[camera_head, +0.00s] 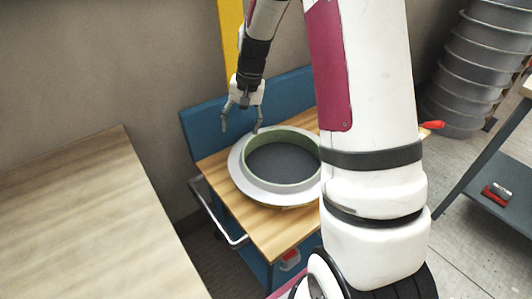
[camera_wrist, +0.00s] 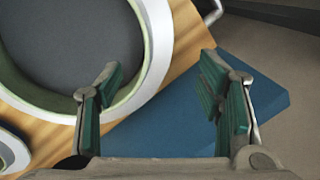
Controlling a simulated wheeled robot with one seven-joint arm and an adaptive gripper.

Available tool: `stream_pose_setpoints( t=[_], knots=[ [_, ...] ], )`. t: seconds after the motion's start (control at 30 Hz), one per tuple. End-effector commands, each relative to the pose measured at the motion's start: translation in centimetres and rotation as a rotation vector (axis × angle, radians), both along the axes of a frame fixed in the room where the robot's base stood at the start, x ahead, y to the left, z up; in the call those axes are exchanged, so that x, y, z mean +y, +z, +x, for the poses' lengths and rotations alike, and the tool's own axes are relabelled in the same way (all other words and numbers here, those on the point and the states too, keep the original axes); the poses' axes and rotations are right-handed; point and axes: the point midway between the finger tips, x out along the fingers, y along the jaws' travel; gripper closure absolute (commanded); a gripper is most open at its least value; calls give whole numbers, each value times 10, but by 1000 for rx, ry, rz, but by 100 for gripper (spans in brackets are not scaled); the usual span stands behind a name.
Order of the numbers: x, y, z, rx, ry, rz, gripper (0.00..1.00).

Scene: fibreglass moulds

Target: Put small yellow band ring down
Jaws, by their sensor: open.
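A large round mould ring (camera_head: 237,178), with a pale grey flange, green inner wall and dark grey floor, lies flat on the wooden-topped cart. It also fills the left of the wrist view (camera_wrist: 158,50). A smaller pale ring with a green inner edge (camera_wrist: 14,150) is partly in view at the lower left there. I cannot make out a yellow band on either ring. My gripper (camera_head: 240,128) is open and empty, above the cart's back left. In the wrist view, its left finger overlaps the large ring's rim and its right finger is over the blue panel.
The cart's wooden top (camera_head: 275,232) has a blue back panel (camera_head: 205,129) and a metal side handle (camera_head: 215,215). A bare wooden table (camera_head: 80,220) stands at left. Stacked grey rings (camera_head: 480,65) stand at back right. A grey shelf (camera_head: 500,207) is at right.

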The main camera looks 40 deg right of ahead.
Motion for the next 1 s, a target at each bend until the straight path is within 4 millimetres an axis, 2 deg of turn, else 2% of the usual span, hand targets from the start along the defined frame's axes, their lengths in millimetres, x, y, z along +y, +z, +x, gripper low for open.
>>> stream_pose_setpoints(
  t=[0.17, 0.3, 0.5, 0.73, 1.0],
  knots=[
    [29, 55, -34, -17, 96, -25, 39],
    [53, 95, -74, -23, 181, -49, 39],
    [81, 137, -138, -31, 299, -87, 39],
    [103, 165, -218, -38, 424, -134, 39],
    [114, 169, -308, -46, 553, -190, 39]
  ],
)
